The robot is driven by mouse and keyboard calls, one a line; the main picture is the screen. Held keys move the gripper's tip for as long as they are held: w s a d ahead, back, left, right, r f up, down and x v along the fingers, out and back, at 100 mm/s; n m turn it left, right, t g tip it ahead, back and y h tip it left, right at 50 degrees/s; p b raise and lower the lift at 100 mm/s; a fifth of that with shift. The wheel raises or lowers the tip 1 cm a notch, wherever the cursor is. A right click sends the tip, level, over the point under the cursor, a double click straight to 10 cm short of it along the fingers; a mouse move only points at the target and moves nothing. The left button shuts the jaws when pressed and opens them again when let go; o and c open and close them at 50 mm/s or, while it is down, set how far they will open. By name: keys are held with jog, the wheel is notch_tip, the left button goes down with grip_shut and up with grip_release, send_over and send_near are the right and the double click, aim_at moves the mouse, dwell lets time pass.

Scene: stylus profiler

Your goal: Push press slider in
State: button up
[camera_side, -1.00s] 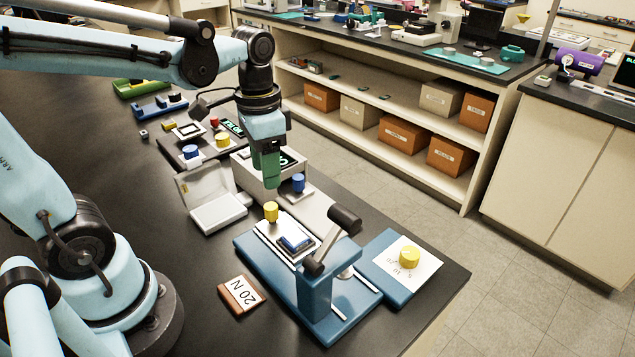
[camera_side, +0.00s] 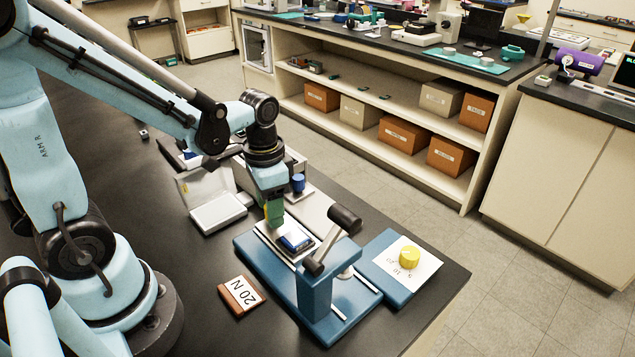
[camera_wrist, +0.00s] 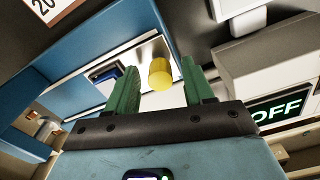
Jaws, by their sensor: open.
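The press slider (camera_side: 267,235) is a pale flat plate on the blue press (camera_side: 315,292), at the end near my gripper. A blue block in a dark holder (camera_side: 295,237) sits on it, outside the press head. The slider's yellow knob (camera_wrist: 160,74) shows between my green fingers in the wrist view. My gripper (camera_side: 273,218) is low over that end of the slider and hides most of the knob in the side view. The fingers are open, one on each side of the knob, and I cannot tell whether either touches it. The slider (camera_wrist: 143,52) also shows in the wrist view.
A "20 N" card (camera_side: 241,296) lies left of the press. A blue dial box with a yellow knob (camera_side: 409,257) stands right of it. An open pale case (camera_side: 217,211) and a box with an OFF display (camera_wrist: 280,108) are close behind my gripper.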

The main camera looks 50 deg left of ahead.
aim_at(298, 241)
grip_shut()
jog(key=shift+d, duration=0.1)
dwell(0.3)
jog(key=d, duration=0.8)
grip_release()
jog(key=shift+r, duration=0.1)
notch_tip(298, 241, up, 12)
dwell(0.9)
